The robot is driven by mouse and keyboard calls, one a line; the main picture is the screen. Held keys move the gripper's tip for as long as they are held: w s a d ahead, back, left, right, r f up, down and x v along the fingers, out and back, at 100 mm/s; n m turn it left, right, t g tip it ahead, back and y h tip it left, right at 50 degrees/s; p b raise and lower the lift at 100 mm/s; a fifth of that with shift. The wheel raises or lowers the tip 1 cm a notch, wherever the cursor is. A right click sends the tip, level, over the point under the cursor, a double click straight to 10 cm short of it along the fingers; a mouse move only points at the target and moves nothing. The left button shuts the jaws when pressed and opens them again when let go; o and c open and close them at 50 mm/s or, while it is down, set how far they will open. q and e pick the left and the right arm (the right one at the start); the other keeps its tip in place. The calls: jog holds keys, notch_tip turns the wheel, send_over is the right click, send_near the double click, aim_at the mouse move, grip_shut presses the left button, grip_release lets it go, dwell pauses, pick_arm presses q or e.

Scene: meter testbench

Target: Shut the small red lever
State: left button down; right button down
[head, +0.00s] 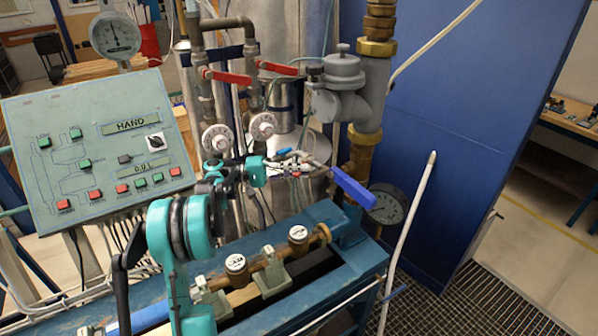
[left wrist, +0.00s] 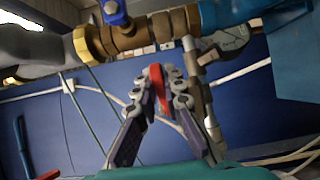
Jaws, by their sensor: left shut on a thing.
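A small red lever (left wrist: 156,92) shows in the left wrist view, between the fingers of my left gripper (left wrist: 157,85). The fingers are closed in on it from both sides. Its valve body is not clear behind the fingers. In the head view my left gripper (head: 300,166) is at the pipework right of the dials, left of a long blue lever. The small red lever cannot be made out there. Two larger red levers, a left one (head: 227,76) and a right one (head: 277,67), sit higher on the pipes, apart from the gripper. My right gripper is out of view.
The long blue lever (head: 352,187) and a round gauge (head: 385,204) stand close right of the gripper. A control panel (head: 100,150) stands at the left. The bench frame (head: 352,260) with a brass pipe lies below. A blue wall (head: 460,120) fills the right.

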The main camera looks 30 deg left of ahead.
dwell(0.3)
pick_arm(q)
jog(key=c, duration=1.6)
grip_release()
